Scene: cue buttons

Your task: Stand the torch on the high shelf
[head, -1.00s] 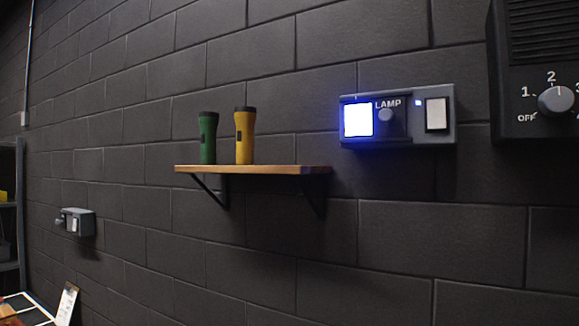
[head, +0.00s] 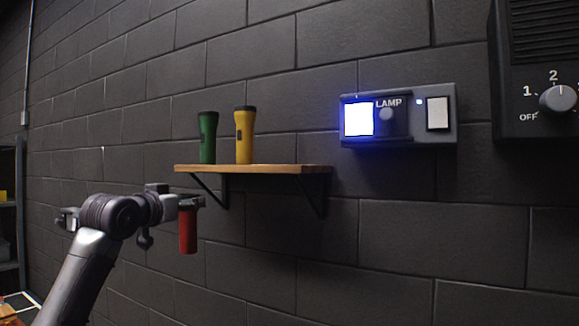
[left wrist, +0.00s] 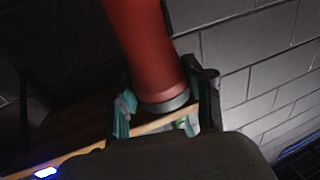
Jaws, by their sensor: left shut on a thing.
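A red torch (head: 188,232) hangs roughly upright from my left gripper (head: 188,204), which is shut on its upper end. In the left wrist view the red torch (left wrist: 146,50) runs up from between the fingers of the left gripper (left wrist: 165,108), its dark grey end near them. The high shelf (head: 270,169) is a wooden board on black brackets on the wall. In the head view the held torch is left of the shelf and lower than its board. My right gripper is not in view.
A green torch (head: 208,138) and a yellow torch (head: 244,136) stand on the shelf's left half; its right half is bare. A lamp panel (head: 432,137) with a lit blue-white button (head: 358,119) is on the wall to the right. A dark dial box (head: 520,90) is farther right.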

